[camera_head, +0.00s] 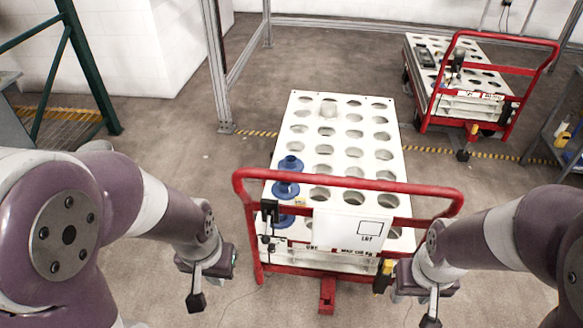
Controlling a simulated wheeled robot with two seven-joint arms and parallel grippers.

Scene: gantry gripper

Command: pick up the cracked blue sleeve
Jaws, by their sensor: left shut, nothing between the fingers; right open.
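Blue sleeves stand in the left column of holes of a white cart top (339,140). One blue sleeve (290,163) is farthest back, another (285,189) is just nearer, and more blue (285,220) shows below, partly hidden by the red handle rail. I cannot tell which one is cracked. My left gripper (197,298) is shut and empty, left of the cart and apart from the sleeves. My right gripper (425,302) is open, at the cart's near right corner, away from the sleeves.
The red handle (345,183) crosses the cart's near side, with a white label panel (348,236) below it. A second red-handled cart (470,75) stands at back right. Floor is clear left of the cart.

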